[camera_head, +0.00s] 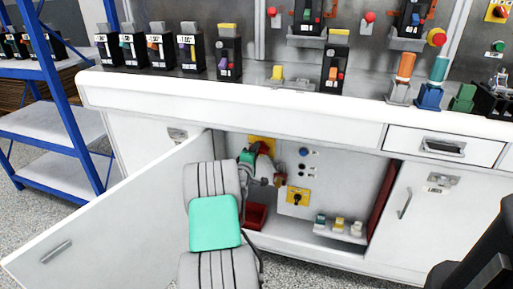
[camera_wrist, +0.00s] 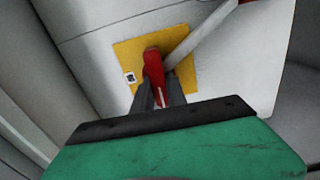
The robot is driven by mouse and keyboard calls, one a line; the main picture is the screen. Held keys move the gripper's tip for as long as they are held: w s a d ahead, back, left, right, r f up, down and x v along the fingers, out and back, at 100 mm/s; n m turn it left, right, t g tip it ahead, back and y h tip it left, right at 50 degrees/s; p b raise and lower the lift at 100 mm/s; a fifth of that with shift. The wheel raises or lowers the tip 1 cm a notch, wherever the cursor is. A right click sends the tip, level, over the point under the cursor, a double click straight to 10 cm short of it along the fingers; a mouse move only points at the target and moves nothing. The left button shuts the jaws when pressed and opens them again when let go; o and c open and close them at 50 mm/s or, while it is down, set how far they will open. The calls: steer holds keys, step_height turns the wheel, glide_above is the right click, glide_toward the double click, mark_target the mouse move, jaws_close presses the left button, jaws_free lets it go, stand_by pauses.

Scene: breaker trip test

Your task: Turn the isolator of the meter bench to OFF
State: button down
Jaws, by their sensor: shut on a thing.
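The isolator shows in the wrist view as a yellow plate (camera_wrist: 187,73) with a red handle (camera_wrist: 152,62) on a pale cabinet wall. My gripper (camera_wrist: 161,88) is shut on the red handle, one dark finger on each side of it. In the head view the yellow plate (camera_head: 262,139) sits at the upper left inside the open bench cabinet, partly hidden behind my arm and gripper (camera_head: 265,165). I cannot read any ON or OFF marking.
The cabinet door (camera_head: 110,215) stands open to the left of my arm. A second yellow plate with a black knob (camera_head: 297,197) is lower right of the isolator. A red bin (camera_head: 255,215) and several small blocks (camera_head: 340,224) are on the cabinet floor. A grey bar crosses near the handle in the wrist view.

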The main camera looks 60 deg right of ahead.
steer(key=shift+n, duration=0.3)
steer(key=c, duration=1.3)
jaws_free()
steer(key=shift+c, duration=0.2)
steer(key=shift+a, duration=0.1)
steer(key=s+a+p, duration=0.1)
steer(key=a, duration=0.6)
steer(key=shift+a, duration=0.25)
steer(key=shift+s, duration=0.15)
